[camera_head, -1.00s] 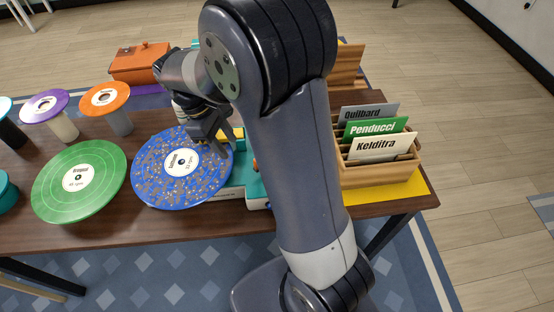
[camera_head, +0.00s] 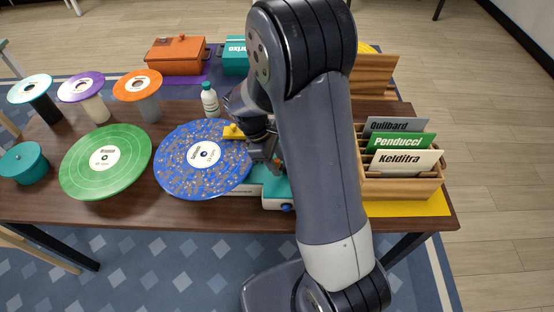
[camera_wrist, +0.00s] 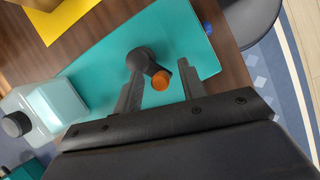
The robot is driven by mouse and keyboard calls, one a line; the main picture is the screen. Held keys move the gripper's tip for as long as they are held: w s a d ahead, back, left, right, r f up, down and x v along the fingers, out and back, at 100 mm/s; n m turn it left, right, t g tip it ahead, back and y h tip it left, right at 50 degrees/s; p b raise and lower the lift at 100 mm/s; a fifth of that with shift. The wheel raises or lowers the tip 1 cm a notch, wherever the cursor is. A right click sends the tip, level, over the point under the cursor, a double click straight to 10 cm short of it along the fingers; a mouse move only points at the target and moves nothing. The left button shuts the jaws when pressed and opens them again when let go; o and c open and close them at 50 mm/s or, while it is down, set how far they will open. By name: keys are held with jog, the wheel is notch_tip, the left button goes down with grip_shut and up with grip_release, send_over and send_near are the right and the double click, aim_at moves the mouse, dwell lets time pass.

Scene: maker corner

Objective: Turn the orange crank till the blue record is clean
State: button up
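The blue record (camera_head: 178,178) lies flat on the teal cleaning machine (camera_head: 276,187), with brown specks spread over its surface. A yellow part (camera_head: 233,132) of the machine is at the record's upper right edge. The orange crank knob (camera_wrist: 161,78) shows in the wrist view on a dark crank arm (camera_wrist: 141,60) above the teal base (camera_wrist: 190,35). My gripper (camera_wrist: 160,88) is open, with its fingers apart on either side of the knob's position. I cannot tell whether either finger touches it. In the head view my arm hides much of the machine and the fingers.
A green record (camera_head: 125,165) lies to the left. A white bottle (camera_head: 210,101), an orange box (camera_head: 177,56) and small discs on stands are behind. A wooden rack (camera_head: 400,187) with name cards stands right of my arm. The table's front edge is close.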

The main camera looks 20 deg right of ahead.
jog(key=shift+f, duration=0.1)
jog(key=shift+c, duration=0.3)
grip_shut()
